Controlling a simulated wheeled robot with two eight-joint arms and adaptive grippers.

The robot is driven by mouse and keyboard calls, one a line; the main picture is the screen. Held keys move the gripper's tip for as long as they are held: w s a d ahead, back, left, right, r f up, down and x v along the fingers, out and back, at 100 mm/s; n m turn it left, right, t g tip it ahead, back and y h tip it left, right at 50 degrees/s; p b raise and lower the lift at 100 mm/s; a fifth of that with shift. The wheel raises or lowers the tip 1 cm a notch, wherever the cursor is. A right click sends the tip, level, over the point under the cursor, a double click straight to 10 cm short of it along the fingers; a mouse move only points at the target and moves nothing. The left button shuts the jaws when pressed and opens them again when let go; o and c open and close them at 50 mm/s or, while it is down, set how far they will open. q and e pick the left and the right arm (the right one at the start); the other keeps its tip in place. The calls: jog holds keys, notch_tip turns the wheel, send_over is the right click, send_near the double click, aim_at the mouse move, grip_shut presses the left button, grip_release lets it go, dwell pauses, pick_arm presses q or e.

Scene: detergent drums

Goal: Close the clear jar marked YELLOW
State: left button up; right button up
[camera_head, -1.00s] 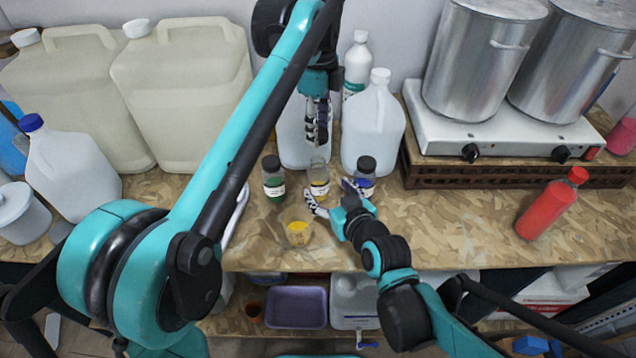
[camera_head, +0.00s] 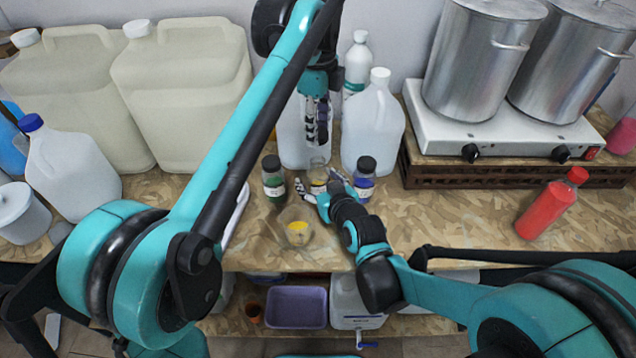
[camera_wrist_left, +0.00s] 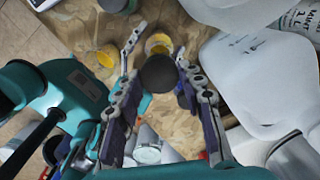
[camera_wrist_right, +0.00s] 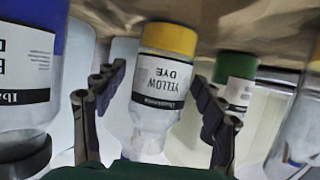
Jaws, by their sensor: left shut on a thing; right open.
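The clear YELLOW jar (camera_head: 318,173) stands upright on the counter, with yellow dye at its bottom and no lid on its mouth. In the right wrist view, which is upside down, its label (camera_wrist_right: 160,88) reads YELLOW DYE. My right gripper (camera_head: 319,186) is open, with a finger on either side of the jar; contact is not clear. My left gripper (camera_head: 317,135) is above the jar, shut on a round black lid (camera_wrist_left: 158,74). In the left wrist view the yellow dye (camera_wrist_left: 158,45) shows partly behind the lid.
A green-dye jar (camera_head: 273,183) and a blue-dye jar (camera_head: 364,183), both with black lids, flank the YELLOW jar closely. A clear cup with yellow contents (camera_head: 297,230) stands in front. White jugs (camera_head: 373,130) stand behind. A red bottle (camera_head: 548,205) is far right.

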grip_shut()
pick_arm(q)
jog(key=shift+f, duration=2.5)
jog(key=shift+f, duration=0.15)
jog(key=shift+f, duration=0.75)
jog(key=shift+f, duration=0.55)
